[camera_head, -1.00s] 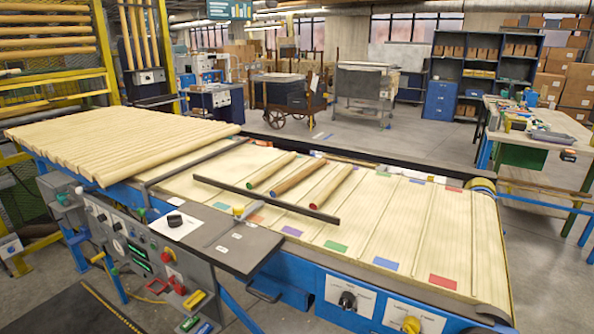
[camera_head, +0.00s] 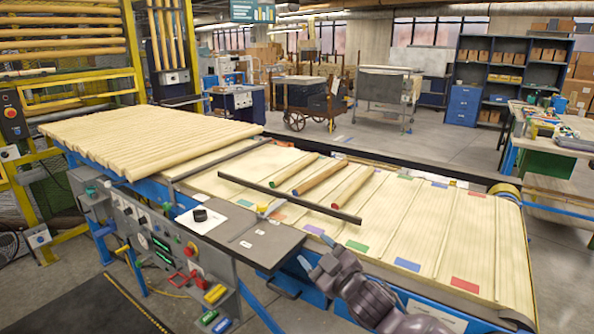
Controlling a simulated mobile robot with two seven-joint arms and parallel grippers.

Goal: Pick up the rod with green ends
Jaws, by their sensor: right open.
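Three short rods lie side by side on the slatted conveyor belt (camera_head: 440,232), behind a dark bar. The leftmost pale rod (camera_head: 296,173) shows a green near end. The middle rod (camera_head: 322,178) is darker brown; its end colour is too small to tell surely. The right rod (camera_head: 352,187) is pale with a reddish near end. My right gripper (camera_head: 315,253) is open and empty at the belt's near edge, in front of the rods and well apart from them. My left gripper is out of view.
A dark bar (camera_head: 288,198) crosses the belt just in front of the rods. Many long pale rods (camera_head: 150,140) lie on the feed table at left. A control panel with a dark shelf (camera_head: 240,238) stands at the near side. Coloured patches mark the belt.

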